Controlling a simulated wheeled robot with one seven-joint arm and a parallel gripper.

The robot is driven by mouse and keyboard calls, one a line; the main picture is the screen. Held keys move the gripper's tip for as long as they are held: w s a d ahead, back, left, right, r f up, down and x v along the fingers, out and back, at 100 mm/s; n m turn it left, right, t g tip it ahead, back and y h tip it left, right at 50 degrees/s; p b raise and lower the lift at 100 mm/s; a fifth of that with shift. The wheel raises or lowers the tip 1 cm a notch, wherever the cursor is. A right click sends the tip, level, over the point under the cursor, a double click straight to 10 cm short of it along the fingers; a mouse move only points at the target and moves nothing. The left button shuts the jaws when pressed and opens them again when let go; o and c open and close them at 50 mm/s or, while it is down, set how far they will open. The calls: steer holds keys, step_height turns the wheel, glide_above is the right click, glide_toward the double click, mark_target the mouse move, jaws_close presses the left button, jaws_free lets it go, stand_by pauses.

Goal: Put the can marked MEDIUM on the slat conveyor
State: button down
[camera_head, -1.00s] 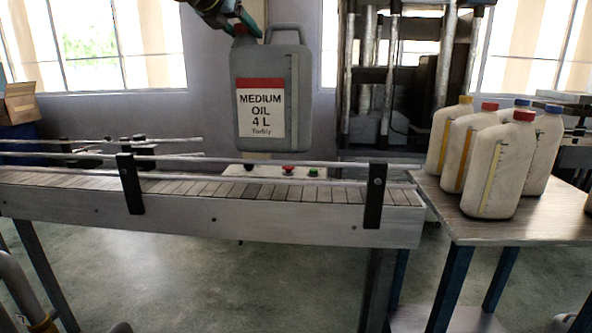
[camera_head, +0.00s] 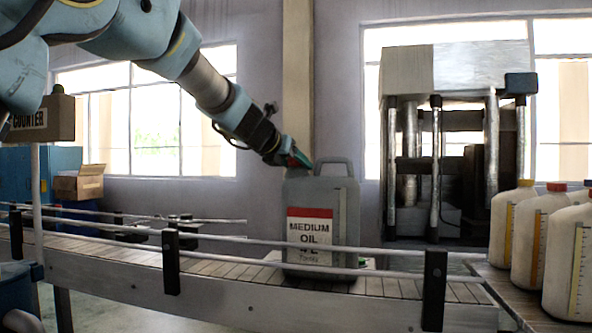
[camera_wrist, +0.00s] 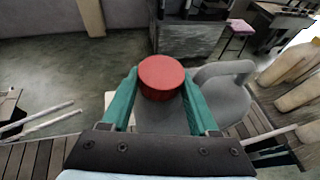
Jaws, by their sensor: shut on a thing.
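The grey can marked MEDIUM OIL 4 L (camera_head: 321,212) is upright at the slat conveyor (camera_head: 385,284), between its side rails. The near rail crosses in front of its label. Its base appears at slat level, but I cannot tell whether it touches the slats. My gripper (camera_head: 301,160) is at the top of the can, left of its handle. In the wrist view my gripper (camera_wrist: 160,85) has its green fingers on both sides of the red cap (camera_wrist: 161,76), shut on it. The can's grey handle (camera_wrist: 228,72) shows to the right of the cap.
Several pale cans (camera_head: 540,225) with coloured caps stand on a table at the right. Black rail posts (camera_head: 434,288) rise along the conveyor's near side. A COUNTER sign (camera_head: 42,119) stands at the left. The slats left of the can are clear.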

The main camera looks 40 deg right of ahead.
steer(key=shift+c, duration=0.6)
jaws_free()
steer(key=v, duration=1.2)
steer(key=shift+p, duration=0.45)
